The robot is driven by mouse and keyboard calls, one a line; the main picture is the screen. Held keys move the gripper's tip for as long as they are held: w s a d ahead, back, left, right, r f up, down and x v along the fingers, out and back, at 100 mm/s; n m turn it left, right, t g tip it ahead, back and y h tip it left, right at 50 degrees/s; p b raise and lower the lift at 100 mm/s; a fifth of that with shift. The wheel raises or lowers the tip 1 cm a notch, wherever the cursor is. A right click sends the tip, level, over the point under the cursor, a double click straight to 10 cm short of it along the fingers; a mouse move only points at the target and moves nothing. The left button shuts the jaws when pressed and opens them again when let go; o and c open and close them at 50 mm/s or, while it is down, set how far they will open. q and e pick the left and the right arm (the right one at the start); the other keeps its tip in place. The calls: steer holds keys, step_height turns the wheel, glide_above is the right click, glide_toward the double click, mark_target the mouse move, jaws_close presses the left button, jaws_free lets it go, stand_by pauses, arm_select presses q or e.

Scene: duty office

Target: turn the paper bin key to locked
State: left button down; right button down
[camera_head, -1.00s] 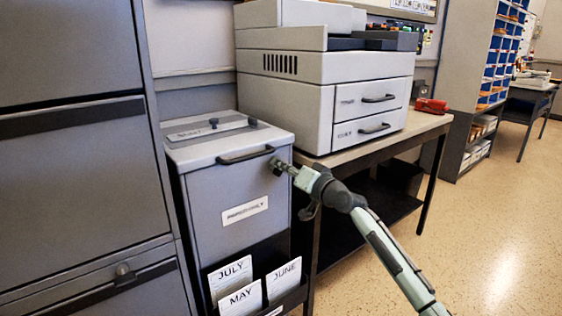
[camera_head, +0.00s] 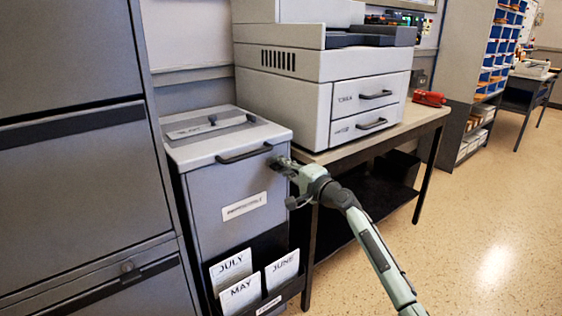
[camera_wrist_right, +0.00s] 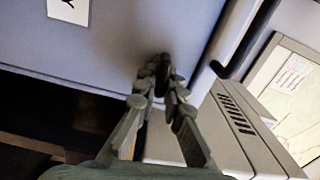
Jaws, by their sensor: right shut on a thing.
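The grey paper bin (camera_head: 215,185) stands between the filing cabinet and the printer table. It has a dark handle on its front top edge and a label on its front. My right gripper (camera_head: 279,163) is at the bin's upper right front, where the key is. In the right wrist view my right gripper (camera_wrist_right: 160,85) has its fingers closed together on a small dark key (camera_wrist_right: 164,62) against the bin front (camera_wrist_right: 130,40). The fingers hide most of the key, so its turn angle cannot be told. My left gripper is not in view.
A grey filing cabinet (camera_head: 70,170) stands close on the left. A printer (camera_head: 310,90) sits on a table (camera_head: 410,128) just right of the bin. July, May and June cards (camera_head: 240,295) sit in a dark holder low on the bin. Open floor (camera_head: 480,210) lies to the right.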

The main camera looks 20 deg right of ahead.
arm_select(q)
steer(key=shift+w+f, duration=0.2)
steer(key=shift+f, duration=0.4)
arm_select(e)
steer(key=shift+f+m, duration=0.1)
steer(key=shift+m, duration=0.5)
steer(key=c, duration=1.6)
jaws_free()
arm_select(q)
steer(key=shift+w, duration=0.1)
arm_select(e)
steer(key=v, duration=1.2)
